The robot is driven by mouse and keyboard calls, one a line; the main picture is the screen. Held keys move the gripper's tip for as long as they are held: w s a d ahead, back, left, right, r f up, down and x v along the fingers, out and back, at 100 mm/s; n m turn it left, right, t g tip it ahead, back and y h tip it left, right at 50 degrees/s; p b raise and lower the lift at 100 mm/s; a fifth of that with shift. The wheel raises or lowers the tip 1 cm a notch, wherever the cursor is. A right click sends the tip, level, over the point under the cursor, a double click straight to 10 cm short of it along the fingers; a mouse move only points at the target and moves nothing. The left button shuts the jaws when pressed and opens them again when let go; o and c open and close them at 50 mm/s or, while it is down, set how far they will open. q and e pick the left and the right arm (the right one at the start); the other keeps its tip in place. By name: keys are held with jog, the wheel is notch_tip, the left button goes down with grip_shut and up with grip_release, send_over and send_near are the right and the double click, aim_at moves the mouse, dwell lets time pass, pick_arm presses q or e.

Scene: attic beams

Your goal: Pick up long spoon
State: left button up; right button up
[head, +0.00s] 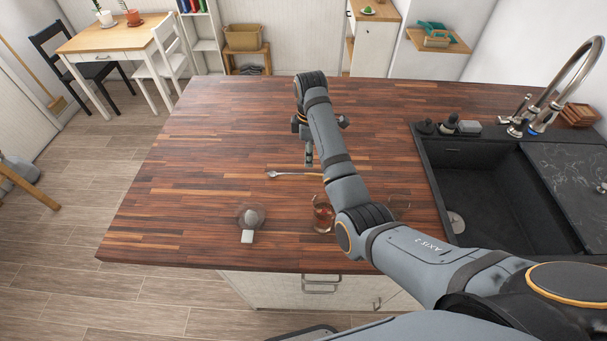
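A long spoon (290,174) lies flat on the wooden countertop (215,130), its bowl end to the left and its handle running right toward my arm. The far right end of the handle is hidden behind my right arm. My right gripper (309,161) points down just beyond the spoon's handle, with its fingertips close to it. I cannot tell if they touch the spoon or how far apart they are. My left gripper is not in view.
A glass with amber liquid (322,213) stands just in front of the spoon. A clear glass (399,206) is right of my arm. A dark sink (490,190) is at right. The counter's left side is clear.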

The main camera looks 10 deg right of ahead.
aim_at(308, 173)
notch_tip(308, 173, down, 3)
jog(key=shift+r+p, duration=0.2)
jog(key=shift+p, duration=0.2)
jog(key=shift+w+f+p, duration=0.2)
jog(key=shift+f+p, duration=0.15)
jog(key=shift+f, duration=0.45)
notch_tip(308, 173, down, 4)
jog(key=shift+r+p, duration=0.1)
jog(key=shift+p, duration=0.5)
jog(key=shift+f, duration=0.3)
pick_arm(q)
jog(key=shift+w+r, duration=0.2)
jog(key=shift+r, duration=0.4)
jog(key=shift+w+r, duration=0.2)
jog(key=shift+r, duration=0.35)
pick_arm(e)
grip_shut()
